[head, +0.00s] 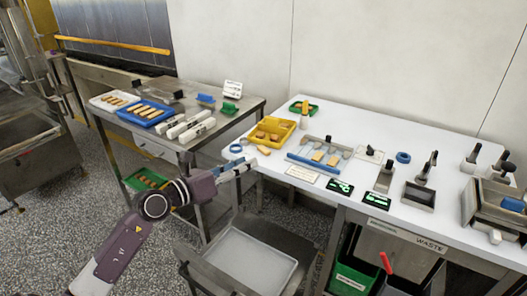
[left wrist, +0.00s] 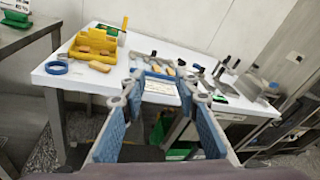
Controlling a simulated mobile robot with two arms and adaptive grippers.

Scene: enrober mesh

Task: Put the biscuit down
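My left gripper (head: 238,168) is at the near left corner of the white table in the head view. In the left wrist view its blue-padded fingers (left wrist: 161,84) stand apart with nothing between them. A tan biscuit (head: 263,150) lies on the white table just in front of the yellow tray; it also shows in the left wrist view (left wrist: 100,66), beyond and left of the fingertips. More biscuits lie in the yellow tray (head: 288,126). Two biscuits (head: 318,156) lie behind a blue bar (head: 312,165). My right gripper is not in view.
A blue ring (head: 236,148) lies at the table's left edge. Tools and a machine fill the white table's right side. A cart (head: 240,255) stands below.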

